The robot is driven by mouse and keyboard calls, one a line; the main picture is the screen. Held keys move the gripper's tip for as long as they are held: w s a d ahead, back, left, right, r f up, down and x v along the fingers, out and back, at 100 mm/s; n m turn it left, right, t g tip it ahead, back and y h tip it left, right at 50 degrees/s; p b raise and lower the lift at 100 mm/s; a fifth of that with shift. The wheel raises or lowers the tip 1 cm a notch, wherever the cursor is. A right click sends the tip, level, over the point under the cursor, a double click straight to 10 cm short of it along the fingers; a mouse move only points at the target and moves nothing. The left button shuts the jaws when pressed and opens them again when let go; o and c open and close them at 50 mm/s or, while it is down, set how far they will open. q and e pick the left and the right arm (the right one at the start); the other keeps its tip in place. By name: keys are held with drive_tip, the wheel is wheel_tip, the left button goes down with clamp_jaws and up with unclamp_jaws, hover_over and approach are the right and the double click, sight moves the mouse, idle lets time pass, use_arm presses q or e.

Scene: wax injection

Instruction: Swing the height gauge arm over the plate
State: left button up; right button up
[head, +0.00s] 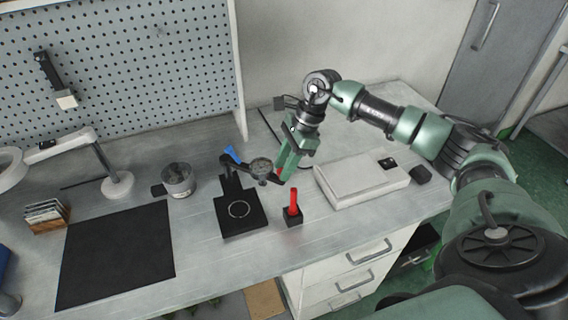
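The height gauge has a black base plate (239,213) with a thin pale ring on it, lying on the bench. At its back a short post carries a dark arm with a round dial (262,167), which sits to the right of the post, beside the plate's back right and not over the ring. My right gripper (281,174) points down at the right end of this arm, just right of the dial. The fingers are seen edge-on, so I cannot tell whether they are shut on the arm. My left gripper is not in view.
A red stick in a black block (293,215) stands right of the plate. A white box (360,181) lies further right. A metal cup (177,180) and a black mat (115,255) are on the left. A blue piece (232,154) is behind the gauge.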

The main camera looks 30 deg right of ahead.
clamp_jaws()
drive_tip(key=shift+r, duration=0.1)
idle(1.2)
